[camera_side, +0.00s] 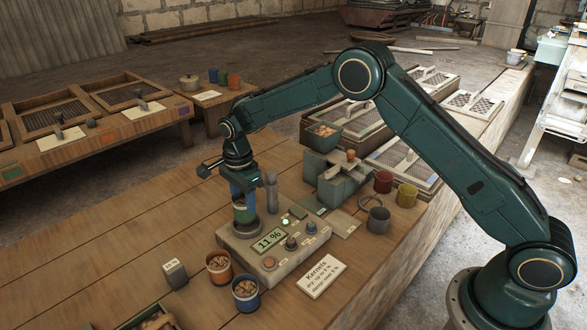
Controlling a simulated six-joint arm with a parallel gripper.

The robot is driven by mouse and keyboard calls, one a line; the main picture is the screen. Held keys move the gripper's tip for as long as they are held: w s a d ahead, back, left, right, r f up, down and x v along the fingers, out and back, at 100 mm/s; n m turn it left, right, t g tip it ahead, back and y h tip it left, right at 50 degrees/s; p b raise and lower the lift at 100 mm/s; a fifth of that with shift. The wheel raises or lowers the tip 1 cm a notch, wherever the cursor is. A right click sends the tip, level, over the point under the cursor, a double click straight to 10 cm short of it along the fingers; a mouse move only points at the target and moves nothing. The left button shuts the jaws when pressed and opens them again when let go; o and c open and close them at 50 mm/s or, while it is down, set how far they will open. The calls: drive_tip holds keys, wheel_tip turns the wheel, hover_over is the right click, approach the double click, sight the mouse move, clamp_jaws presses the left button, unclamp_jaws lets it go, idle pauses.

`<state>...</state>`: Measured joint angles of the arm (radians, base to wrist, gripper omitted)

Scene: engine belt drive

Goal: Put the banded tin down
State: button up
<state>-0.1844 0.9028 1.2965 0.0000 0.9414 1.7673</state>
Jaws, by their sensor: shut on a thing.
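My gripper (243,183) points down over the left back part of a beige meter box. It is shut on the banded tin (244,213), which shows blue and green with a pale band. The tin is upright, and its base is at or just above a round grey seat (246,231) on the meter box (283,259). I cannot tell whether it touches the seat. The meter's display (269,240) reads 11 %.
In front of the meter stand a red-banded tin (219,268) and a blue-banded tin (246,294), both filled. A small grey block (175,274) and a Kernels card (322,277) lie nearby. Cups (405,195) and a green grinder-like device (341,183) stand right.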

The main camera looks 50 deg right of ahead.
sight(244, 208)
drive_tip(key=shift+f, duration=1.55)
drive_tip(key=shift+f, duration=0.2)
drive_tip(key=o, duration=1.1)
drive_tip(key=shift+o, duration=0.2)
drive_tip(key=shift+r, duration=0.15)
wheel_tip(244, 208, up, 14)
drive_tip(key=shift+d+f, duration=0.15)
drive_tip(key=shift+f, duration=0.1)
